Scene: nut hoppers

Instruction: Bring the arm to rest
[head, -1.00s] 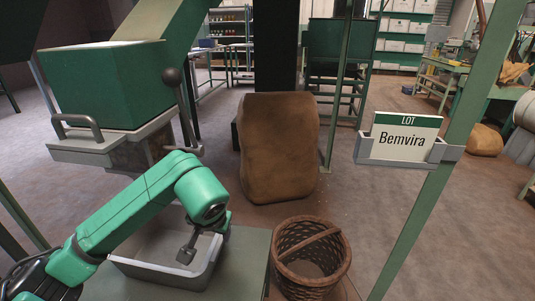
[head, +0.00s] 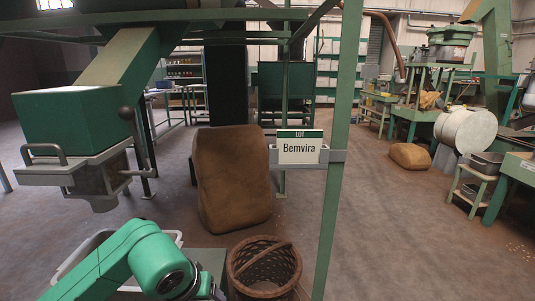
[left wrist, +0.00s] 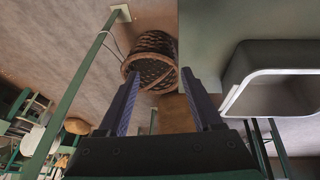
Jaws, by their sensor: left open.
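My left arm (head: 125,262) is green and comes in from the lower left in the head view, in front of the grey tray. Its gripper is mostly hidden or cut off by the bottom edge there. In the left wrist view my left gripper (left wrist: 160,72) shows two dark fingers spread apart with nothing between them. The wicker basket (left wrist: 150,45) appears beyond the fingertips, and the grey tray (left wrist: 238,100) is to the right. My right gripper is in neither view.
The grey tray (head: 72,262) sits on a green-grey surface, with the wicker basket (head: 264,270) to its right. A green hopper (head: 75,118) with a lever stands at left. A brown sack (head: 232,180) stands behind. A green post (head: 338,150) carries the "Bemvira" sign (head: 299,151).

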